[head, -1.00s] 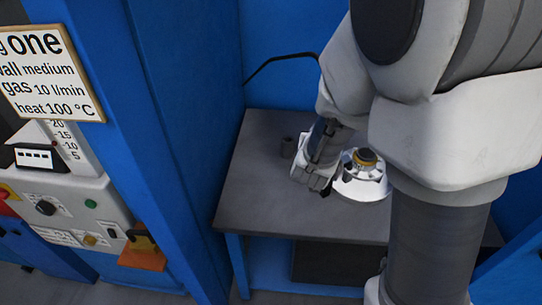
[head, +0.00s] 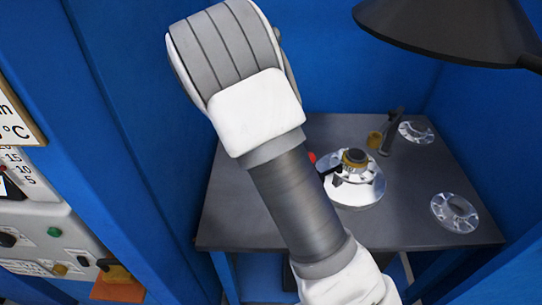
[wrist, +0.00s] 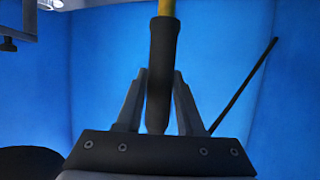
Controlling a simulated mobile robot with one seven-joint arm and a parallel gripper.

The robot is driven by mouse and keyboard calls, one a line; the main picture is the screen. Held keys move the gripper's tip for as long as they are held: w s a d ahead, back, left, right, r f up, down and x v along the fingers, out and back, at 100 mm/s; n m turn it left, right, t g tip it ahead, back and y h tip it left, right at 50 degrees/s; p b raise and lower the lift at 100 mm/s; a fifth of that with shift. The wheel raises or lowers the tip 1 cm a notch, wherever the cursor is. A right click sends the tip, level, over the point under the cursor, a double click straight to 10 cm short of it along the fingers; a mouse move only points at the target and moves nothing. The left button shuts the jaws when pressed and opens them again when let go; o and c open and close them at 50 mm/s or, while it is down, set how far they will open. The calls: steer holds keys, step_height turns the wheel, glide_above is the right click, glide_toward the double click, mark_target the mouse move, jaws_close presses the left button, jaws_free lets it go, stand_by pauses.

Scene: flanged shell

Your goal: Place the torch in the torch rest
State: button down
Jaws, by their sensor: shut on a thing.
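In the wrist view my gripper (wrist: 159,78) is shut on the torch (wrist: 163,55). Its black handle stands upright between the two fingers, with a yellow part above it at the top edge. In the head view my arm hides the gripper and most or all of the torch. The torch rest cannot be made out for certain. A dark upright stand (head: 388,138) is at the back of the table, and I cannot tell whether it is the rest.
A silver flanged shell (head: 365,192) with a brass-coloured top is mid-table (head: 430,235). Silver flange rings lie at the right (head: 455,212) and back right (head: 415,132). A black hood (head: 450,25) hangs above; blue walls enclose the table.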

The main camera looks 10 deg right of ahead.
steer(key=shift+w+a+r, duration=0.2)
steer(key=shift+w+a, duration=0.05)
steer(key=shift+w, duration=0.35)
step_height(320, 180, down, 10)
steer(key=b, duration=0.2)
steer(key=shift+w, duration=0.25)
steer(key=shift+a, duration=0.1)
steer(key=shift+f, duration=0.2)
steer(key=c, duration=0.5)
jaws_free()
